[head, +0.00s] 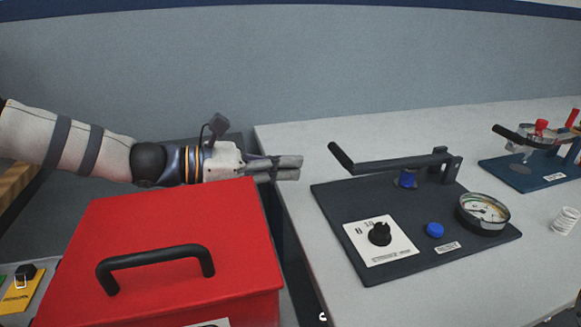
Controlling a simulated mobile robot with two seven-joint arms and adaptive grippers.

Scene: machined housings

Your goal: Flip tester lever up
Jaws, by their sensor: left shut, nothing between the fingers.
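The tester (350,207) is a dark flat plate on the light table at the right of the head view. Its lever (395,163) is a dark bar hinged at a bracket on the plate's back right. The lever lies roughly level, and its black grip end (341,157) points left and tilts up a little. My left gripper (299,168) comes in from the left and is shut and empty. It is to the left of the grip end, apart from it, near the table's left edge. My right gripper is not in view.
A red box (190,225) with a black handle stands below my left gripper. The tester carries a dial gauge (483,212), a black knob (380,234) and a blue button (435,230). A clamp fixture (535,172) and a white spring (564,221) are at the right.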

